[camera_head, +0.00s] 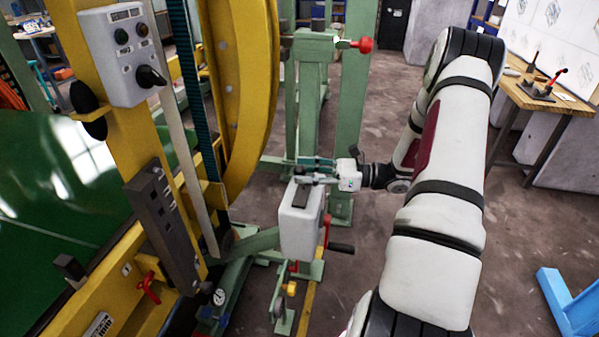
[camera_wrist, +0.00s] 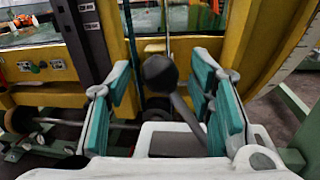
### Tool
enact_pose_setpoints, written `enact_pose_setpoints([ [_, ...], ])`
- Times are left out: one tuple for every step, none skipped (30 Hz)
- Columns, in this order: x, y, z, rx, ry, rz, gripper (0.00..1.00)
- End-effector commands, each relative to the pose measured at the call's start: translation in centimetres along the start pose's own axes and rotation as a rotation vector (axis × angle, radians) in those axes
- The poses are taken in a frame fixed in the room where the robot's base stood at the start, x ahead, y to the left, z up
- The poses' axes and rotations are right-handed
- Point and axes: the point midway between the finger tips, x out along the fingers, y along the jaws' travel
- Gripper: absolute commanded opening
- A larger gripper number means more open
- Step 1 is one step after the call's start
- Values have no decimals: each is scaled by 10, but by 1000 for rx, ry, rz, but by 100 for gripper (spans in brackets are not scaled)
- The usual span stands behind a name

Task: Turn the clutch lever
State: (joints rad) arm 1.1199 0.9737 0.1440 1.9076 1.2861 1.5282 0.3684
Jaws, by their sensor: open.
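A lever with a dark round knob (camera_wrist: 160,72) and a grey shaft (camera_wrist: 184,108) shows in the wrist view. I take it for the clutch lever. The knob lies in the gap between the teal finger pads of my gripper (camera_wrist: 163,78), with space visible on both sides. My gripper is open and holds nothing. In the head view, my gripper (camera_head: 313,172) is just above the pale grey box (camera_head: 301,222). The lever is too small and partly covered there to make out clearly. The box's pale top (camera_wrist: 165,129) shows low in the wrist view.
A black crank handle (camera_head: 341,248) sticks out at the box's right. The yellow frame (camera_head: 240,105) stands to the left, with a grey switch box (camera_head: 124,55). A green post with a red knob (camera_head: 364,45) is behind. Open floor (camera_head: 515,235) lies right of my arm.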

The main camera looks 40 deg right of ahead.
Motion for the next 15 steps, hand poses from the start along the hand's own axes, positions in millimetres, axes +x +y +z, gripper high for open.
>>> enact_pose_setpoints([
  [6,0,0,0,-1,2,48],
  [9,0,0,0,-1,2,48],
  [12,0,0,-1,-1,1,48],
  [14,0,0,-1,-1,0,48],
  [15,0,0,-1,0,0,48],
  [16,0,0,-1,0,0,48],
  [17,0,0,-1,0,0,48],
  [18,0,0,-1,1,0,48],
  [18,0,0,-1,1,0,48],
  [18,0,0,-1,1,0,48],
  [18,0,0,-1,1,0,48],
  [18,0,0,-1,0,0,48],
  [18,0,0,-1,0,0,48],
  [18,0,0,-1,0,0,48],
  [18,0,0,-1,0,0,48],
])
